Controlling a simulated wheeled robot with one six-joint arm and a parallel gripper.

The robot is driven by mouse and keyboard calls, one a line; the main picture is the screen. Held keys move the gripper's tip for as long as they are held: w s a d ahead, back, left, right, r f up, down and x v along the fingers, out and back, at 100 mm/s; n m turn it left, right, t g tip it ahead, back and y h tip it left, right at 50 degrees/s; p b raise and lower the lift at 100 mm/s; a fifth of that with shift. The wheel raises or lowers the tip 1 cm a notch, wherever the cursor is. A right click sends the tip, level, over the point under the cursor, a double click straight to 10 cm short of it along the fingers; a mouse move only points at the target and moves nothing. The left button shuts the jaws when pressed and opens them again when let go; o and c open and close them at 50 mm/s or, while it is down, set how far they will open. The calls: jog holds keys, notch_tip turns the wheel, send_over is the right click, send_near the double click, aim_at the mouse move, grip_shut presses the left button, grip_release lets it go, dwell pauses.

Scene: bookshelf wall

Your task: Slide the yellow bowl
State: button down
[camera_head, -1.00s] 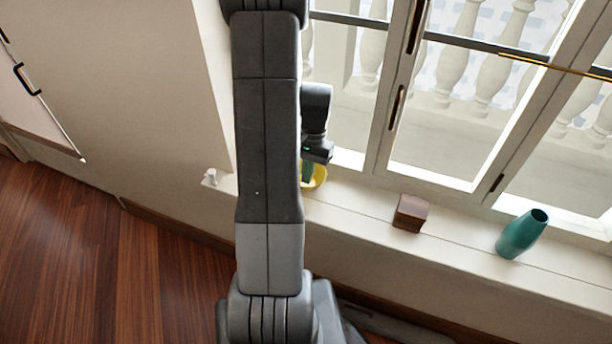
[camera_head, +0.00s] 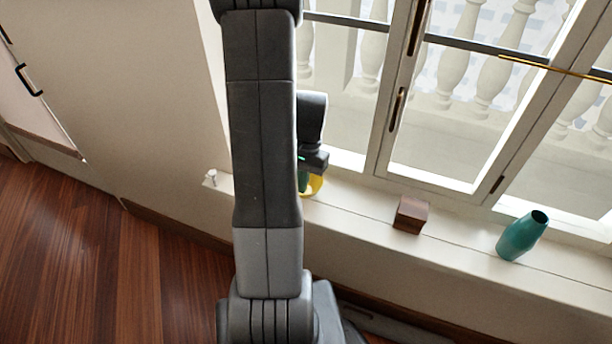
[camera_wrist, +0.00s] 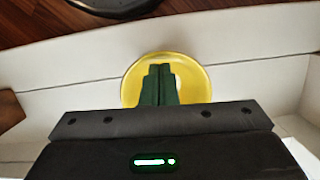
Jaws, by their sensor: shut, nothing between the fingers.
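The yellow bowl (camera_head: 314,184) sits on the white window sill, mostly hidden behind my arm in the head view. In the wrist view the yellow bowl (camera_wrist: 196,82) shows nearly whole, below my fingers. My gripper (camera_wrist: 159,68) has its two green fingers together with nothing between them. The fingertips overlap the middle of the bowl in this view; I cannot tell whether they touch it. In the head view only a little of my gripper (camera_head: 303,180) shows beside my arm, at the bowl's left.
The white sill (camera_head: 360,208) runs along the window. A brown wooden block (camera_head: 410,214) and a teal vase (camera_head: 521,236) stand on it to the right, with clear sill between bowl and block. A small white object (camera_head: 212,176) is at the sill's left end. Window frames rise behind.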

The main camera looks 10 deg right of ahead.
jog(key=shift+w+d, duration=0.2)
notch_tip(320, 180, up, 5)
jog(key=p, duration=0.2)
jog(key=s+a, duration=1.2)
jog(key=s, duration=0.4)
jog(key=shift+s+a, duration=0.15)
jog(key=shift+a, duration=0.15)
jog(key=w+d, duration=0.4)
jog(key=w, duration=0.1)
jog(key=w+d+f+b, duration=0.1)
jog(key=w+d, duration=0.3)
jog(key=w, duration=0.2)
jog(key=w+d+f, duration=0.1)
jog(key=w+d, duration=0.4)
jog(key=shift+w, duration=0.4)
jog(key=shift+a+f, duration=0.1)
jog(key=shift+f, duration=0.65)
jog(key=shift+r, duration=0.2)
